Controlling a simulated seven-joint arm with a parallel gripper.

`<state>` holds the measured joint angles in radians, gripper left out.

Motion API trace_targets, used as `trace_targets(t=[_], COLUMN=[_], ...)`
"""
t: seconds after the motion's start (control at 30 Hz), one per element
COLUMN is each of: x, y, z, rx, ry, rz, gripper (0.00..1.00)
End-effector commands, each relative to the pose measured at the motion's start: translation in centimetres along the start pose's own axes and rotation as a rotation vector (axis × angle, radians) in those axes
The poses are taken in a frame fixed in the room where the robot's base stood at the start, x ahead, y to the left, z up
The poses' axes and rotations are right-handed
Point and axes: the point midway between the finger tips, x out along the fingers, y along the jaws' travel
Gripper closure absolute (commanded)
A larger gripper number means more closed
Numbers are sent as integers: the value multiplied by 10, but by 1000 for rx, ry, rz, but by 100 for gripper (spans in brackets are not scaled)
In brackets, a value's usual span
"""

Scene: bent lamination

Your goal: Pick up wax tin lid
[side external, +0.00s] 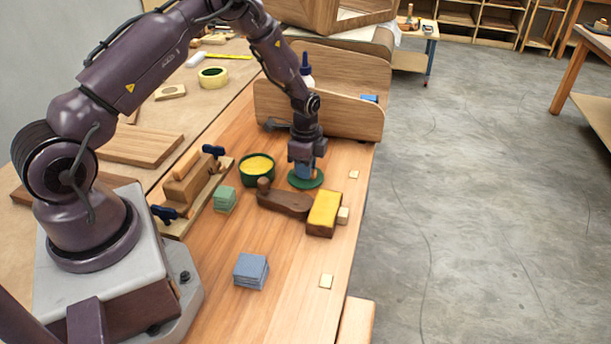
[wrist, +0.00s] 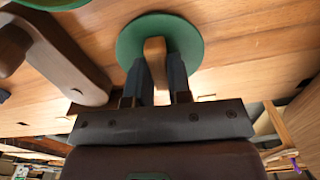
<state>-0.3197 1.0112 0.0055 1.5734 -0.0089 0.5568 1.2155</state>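The wax tin lid (side external: 306,180) is a flat dark green disc at the far part of the bench. In the wrist view the lid (wrist: 190,42) has an upright tan wooden grip at its middle. My gripper (side external: 305,168) points down over the lid. In the wrist view the dark fingers of my gripper (wrist: 158,68) stand close on both sides of the wooden grip, with no clear gap. The lid looks to be at or very near the bench top; any small gap under it cannot be told. The open green wax tin (side external: 257,170) with yellow wax stands left of the lid.
A dark wooden tool with a yellow-topped block (side external: 324,212) lies just in front of the lid. Sanding pads, green (side external: 225,199) and blue (side external: 251,270), lie nearer. A clamped wooden form (side external: 190,187) is at left. A curved wooden panel (side external: 330,113) stands behind.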

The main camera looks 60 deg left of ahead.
Motion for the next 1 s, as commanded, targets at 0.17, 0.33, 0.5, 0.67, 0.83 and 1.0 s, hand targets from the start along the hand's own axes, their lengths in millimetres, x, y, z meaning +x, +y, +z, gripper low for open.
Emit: trace_targets(t=[0.17, 0.33, 0.5, 0.67, 0.83, 1.0], x=[0, -1, -9, -34, -70, -100], y=[0, 0, -1, -1, 29, 63], z=[0, 0, 0, 0, 11, 24], rx=[0, 0, -1, -1, 0, -1], ry=[0, 0, 1, 2, 2, 0], rz=[0, 0, -2, -4, -4, -1], gripper=[100, 100, 100, 100, 100, 100])
